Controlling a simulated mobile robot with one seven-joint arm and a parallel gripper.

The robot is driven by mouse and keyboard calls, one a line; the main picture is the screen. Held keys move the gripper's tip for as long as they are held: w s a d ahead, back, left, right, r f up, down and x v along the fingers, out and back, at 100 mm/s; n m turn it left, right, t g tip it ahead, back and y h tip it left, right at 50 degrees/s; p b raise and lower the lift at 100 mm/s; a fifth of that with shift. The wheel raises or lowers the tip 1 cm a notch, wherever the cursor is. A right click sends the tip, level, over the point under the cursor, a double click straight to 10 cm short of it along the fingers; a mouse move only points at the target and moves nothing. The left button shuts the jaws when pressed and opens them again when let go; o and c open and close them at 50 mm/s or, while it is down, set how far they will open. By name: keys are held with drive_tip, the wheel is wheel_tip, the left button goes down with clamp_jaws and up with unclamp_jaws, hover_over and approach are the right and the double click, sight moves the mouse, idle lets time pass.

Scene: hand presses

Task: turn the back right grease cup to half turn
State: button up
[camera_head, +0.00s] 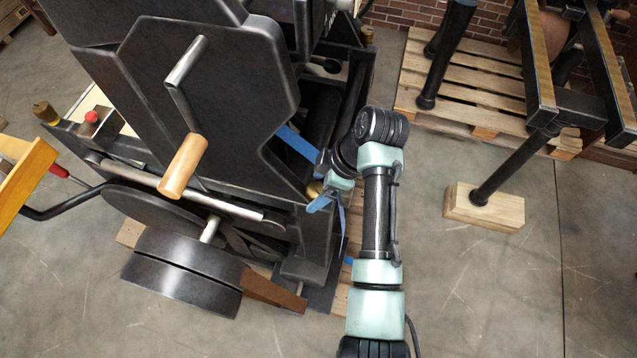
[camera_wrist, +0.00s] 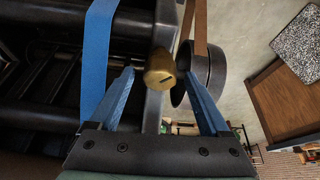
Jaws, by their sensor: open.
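A brass grease cup (camera_wrist: 159,68) with a dark slot or mark on its face sits on a grey upright bar in the wrist view, between my fingertips. It also shows in the head view (camera_head: 313,189) on the right side of the black press (camera_head: 215,80), partly hidden by my gripper. My gripper (camera_wrist: 158,76) has its blue fingers apart on either side of this cup, with visible gaps; I cannot tell how deep the cup lies between them. In the head view my gripper (camera_head: 326,198) is beside the press. Other brass cups show at the far corner (camera_head: 367,34) and left (camera_head: 45,112).
A blue strip (camera_head: 297,143) lies close to my gripper. A wooden-handled crank (camera_head: 184,165) and black round weights (camera_head: 185,270) are left of my arm. A pallet (camera_head: 470,85) and a wooden block (camera_head: 484,206) stand right. Floor between is clear.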

clamp_jaws()
drive_tip(key=shift+s+a+r+m+t+p, duration=0.1)
drive_tip(key=shift+m+t+p, duration=0.3)
drive_tip(key=shift+m+p, duration=0.6)
drive_tip(key=shift+m, duration=0.6)
drive_tip(key=shift+h, duration=0.3)
unclamp_jaws()
